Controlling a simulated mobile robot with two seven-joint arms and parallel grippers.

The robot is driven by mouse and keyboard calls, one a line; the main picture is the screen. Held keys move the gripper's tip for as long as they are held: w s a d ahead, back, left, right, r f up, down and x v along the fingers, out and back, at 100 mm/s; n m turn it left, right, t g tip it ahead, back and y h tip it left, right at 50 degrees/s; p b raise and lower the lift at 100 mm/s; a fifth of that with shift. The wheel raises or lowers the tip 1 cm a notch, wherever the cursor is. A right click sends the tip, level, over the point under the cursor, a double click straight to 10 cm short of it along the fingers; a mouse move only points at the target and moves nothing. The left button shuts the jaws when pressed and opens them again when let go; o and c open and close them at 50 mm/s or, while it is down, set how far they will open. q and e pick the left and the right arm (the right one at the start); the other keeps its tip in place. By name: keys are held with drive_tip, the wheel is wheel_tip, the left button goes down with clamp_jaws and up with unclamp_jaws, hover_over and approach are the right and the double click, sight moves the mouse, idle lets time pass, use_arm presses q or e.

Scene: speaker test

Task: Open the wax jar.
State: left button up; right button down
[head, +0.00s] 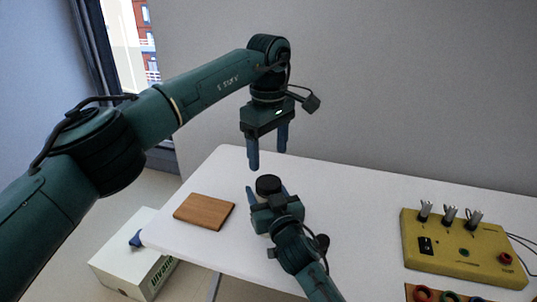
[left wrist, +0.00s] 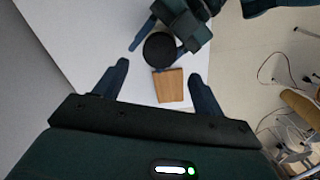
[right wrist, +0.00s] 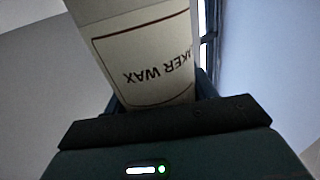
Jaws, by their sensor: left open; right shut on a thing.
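The wax jar has a round black lid (head: 268,184), which is on top of it in the head view. My right gripper (head: 266,194) is shut around the jar and holds it near the table's left part. In the right wrist view the jar's pale label (right wrist: 150,55) with upside-down wax lettering fills the space between the fingers. My left gripper (head: 268,158) is open and empty, pointing down above the lid and apart from it. The left wrist view shows the lid (left wrist: 159,49) beyond its spread fingers. Most of the jar's body is hidden in the head view.
A wooden board (head: 204,211) lies on the white table (head: 350,215), left of the jar. A yellow box with knobs and sockets (head: 455,250) stands at the right, with cables. A white carton (head: 130,262) is on the floor at the left. The table's middle is clear.

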sight(268, 182)
use_arm(q)
wheel_tip(268, 182, down, 8)
drive_tip(key=shift+r, duration=0.25)
drive_tip(key=shift+c, duration=0.5)
drive_tip(key=c, duration=0.9)
drive_tip(key=shift+n, duration=1.8)
drive_tip(key=o, duration=1.1)
drive_tip(key=shift+c, duration=0.2)
drive_tip(key=shift+r, duration=0.1)
